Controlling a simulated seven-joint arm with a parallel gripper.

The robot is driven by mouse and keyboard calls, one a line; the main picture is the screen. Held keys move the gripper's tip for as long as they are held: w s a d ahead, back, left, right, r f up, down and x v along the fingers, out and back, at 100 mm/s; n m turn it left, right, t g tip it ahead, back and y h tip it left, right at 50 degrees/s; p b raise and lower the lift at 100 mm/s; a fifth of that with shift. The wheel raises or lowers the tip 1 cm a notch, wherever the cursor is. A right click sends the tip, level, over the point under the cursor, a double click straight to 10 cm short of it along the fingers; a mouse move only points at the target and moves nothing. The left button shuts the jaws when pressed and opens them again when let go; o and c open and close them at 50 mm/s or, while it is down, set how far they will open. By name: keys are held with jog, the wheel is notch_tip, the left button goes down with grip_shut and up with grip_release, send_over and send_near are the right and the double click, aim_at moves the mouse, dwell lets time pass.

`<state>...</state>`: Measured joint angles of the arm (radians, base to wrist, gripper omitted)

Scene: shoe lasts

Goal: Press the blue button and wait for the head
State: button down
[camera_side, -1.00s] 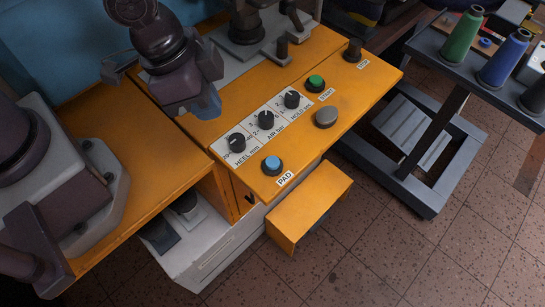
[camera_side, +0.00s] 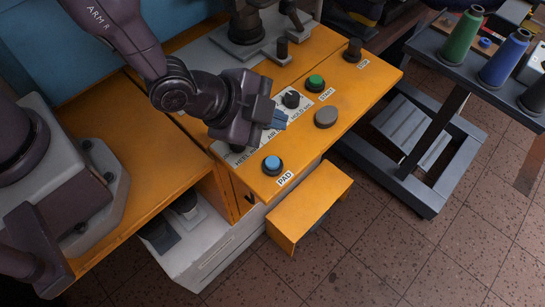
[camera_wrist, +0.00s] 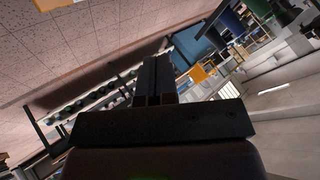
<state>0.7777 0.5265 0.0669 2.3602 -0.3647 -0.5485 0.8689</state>
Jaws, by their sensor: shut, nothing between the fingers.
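The blue button (camera_side: 272,164), labelled PAD, sits near the front edge of the orange panel (camera_side: 312,178) in the side view. My gripper (camera_side: 279,119) is shut and empty. In the side view it appears over the row of knobs, above and behind the blue button, and apart from it. It hides part of the knob strip. The wrist view shows the shut fingers (camera_wrist: 153,82) pointing out over the room, with no button in sight. I cannot make out the head with certainty.
A green button (camera_side: 315,83), a grey button (camera_side: 326,117) and a dark knob (camera_side: 352,50) are on the same panel. An orange step (camera_side: 310,205) juts out below it. A grey cart (camera_side: 478,78) with thread cones stands at the right.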

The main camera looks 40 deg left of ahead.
aim_at(272, 164)
jog(key=shift+f, duration=4.45)
jog(key=shift+f, duration=0.1)
jog(key=shift+f, duration=0.3)
